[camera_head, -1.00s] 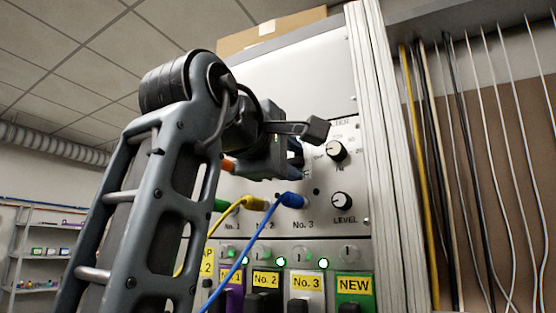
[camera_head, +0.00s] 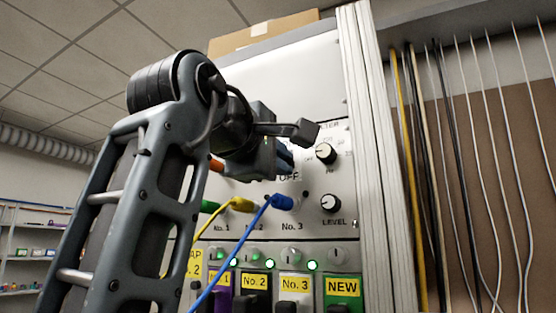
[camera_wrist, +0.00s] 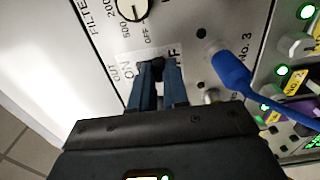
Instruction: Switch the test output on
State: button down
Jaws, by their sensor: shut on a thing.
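The grey panel (camera_head: 312,218) carries the blue, yellow and green plugs and two round knobs. An OFF label (camera_head: 289,177) shows just below my gripper (camera_head: 287,160), whose blue fingers are at the panel face. In the wrist view the fingertips of my gripper (camera_wrist: 157,66) are close together between the ON label (camera_wrist: 130,70) and the partly covered OFF label (camera_wrist: 176,55). They are shut on a small dark part, which looks like the test output switch; the fingers hide most of it, so its tilt cannot be told.
A blue plug (camera_head: 283,202) with its cable sits just below the gripper. The filter knob (camera_head: 326,153) and level knob (camera_head: 330,203) are to the right. Below is a row of labelled modules with green lights, including NEW (camera_head: 343,288). Cables hang at the far right.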

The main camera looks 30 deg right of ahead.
jog(key=shift+r, duration=1.35)
jog(key=c, duration=1.1)
grip_release()
jog(key=b+v, duration=0.2)
jog(key=v, duration=0.6)
